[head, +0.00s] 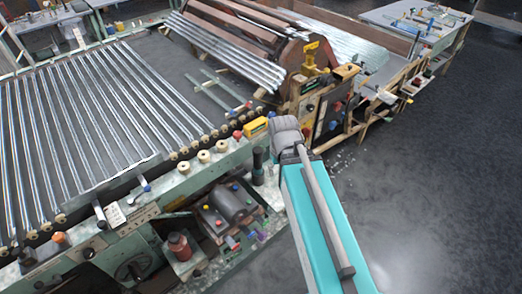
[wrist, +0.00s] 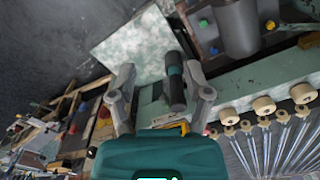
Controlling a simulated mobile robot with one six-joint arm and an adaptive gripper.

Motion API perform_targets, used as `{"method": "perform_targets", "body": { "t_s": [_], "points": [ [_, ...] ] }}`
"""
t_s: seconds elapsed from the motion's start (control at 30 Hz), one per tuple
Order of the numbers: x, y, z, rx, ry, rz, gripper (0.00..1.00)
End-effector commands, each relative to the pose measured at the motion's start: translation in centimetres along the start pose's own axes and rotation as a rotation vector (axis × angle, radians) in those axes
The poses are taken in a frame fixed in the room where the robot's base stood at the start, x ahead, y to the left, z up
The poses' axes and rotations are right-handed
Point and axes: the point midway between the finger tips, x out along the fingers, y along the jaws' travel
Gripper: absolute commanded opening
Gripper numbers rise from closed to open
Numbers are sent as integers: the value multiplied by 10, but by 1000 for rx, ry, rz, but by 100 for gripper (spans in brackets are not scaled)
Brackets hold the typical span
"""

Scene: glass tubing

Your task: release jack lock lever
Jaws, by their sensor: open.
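A black cylindrical handle with a dark green band, which looks like the jack lock lever (wrist: 176,88), stands at the edge of the pale green machine frame. In the head view the black handle (head: 258,163) is just left of my arm. In the wrist view my gripper (wrist: 158,72) is open, its two grey fingers on either side of the handle. The handle lies nearer the right finger, and I see no clear contact. The fingers are hidden behind my arm in the head view. The foot of the handle is hard to make out.
A roller table (head: 80,120) with long glass tubes and cream knobs (head: 204,156) lies to the left. A grey motor (head: 232,203) sits on the lower shelf. A yellow box (head: 255,127) is close to my wrist. Open floor (head: 440,180) lies to the right.

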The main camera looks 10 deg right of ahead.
Motion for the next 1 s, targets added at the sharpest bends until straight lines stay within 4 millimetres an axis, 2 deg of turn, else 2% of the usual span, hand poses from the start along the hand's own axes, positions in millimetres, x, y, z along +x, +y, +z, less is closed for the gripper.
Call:
{"method": "perform_targets", "body": {
  "t_s": [0.03, 0.27, 1.0],
  "points": [
    [1, 0, -2, -10, 0, -1, 44],
    [5, -1, -20, -130, 2, -13, 1],
    [29, -8, -123, -917, 45, -74, 0]
  ]
}}
